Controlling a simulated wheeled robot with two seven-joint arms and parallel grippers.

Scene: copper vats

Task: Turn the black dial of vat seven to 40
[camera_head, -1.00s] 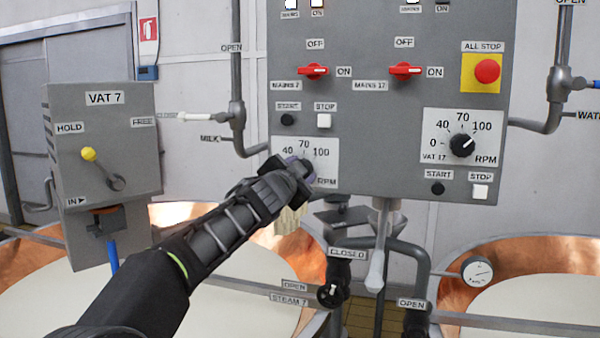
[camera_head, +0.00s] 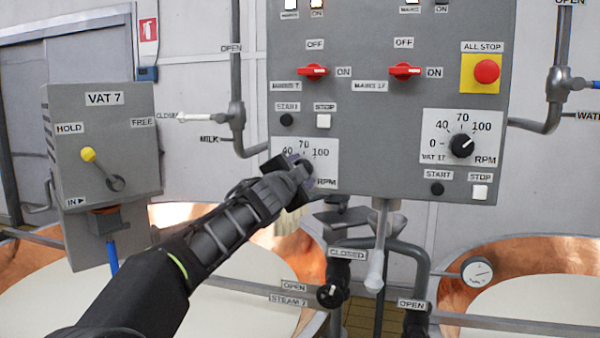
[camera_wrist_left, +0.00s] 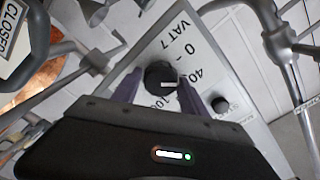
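The black dial of vat seven (camera_wrist_left: 160,76) sits on a white scale plate (camera_head: 329,151) at the lower left of the grey control panel. In the left wrist view its white pointer line points right, roughly between the 40 and the area where the right finger hides the scale. My left gripper (camera_head: 300,172) is at this dial and covers most of it in the head view. In the wrist view its two purple-edged fingers (camera_wrist_left: 158,84) stand apart, one on each side of the dial. I cannot tell whether they touch it. My right gripper is not in view.
START (camera_head: 287,120) and STOP (camera_head: 323,121) buttons sit just above the plate. The vat 17 dial (camera_head: 461,146) and red ALL STOP button (camera_head: 487,71) are to the right. Pipes and a valve (camera_head: 330,295) lie below. The VAT 7 box (camera_head: 100,150) stands left.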

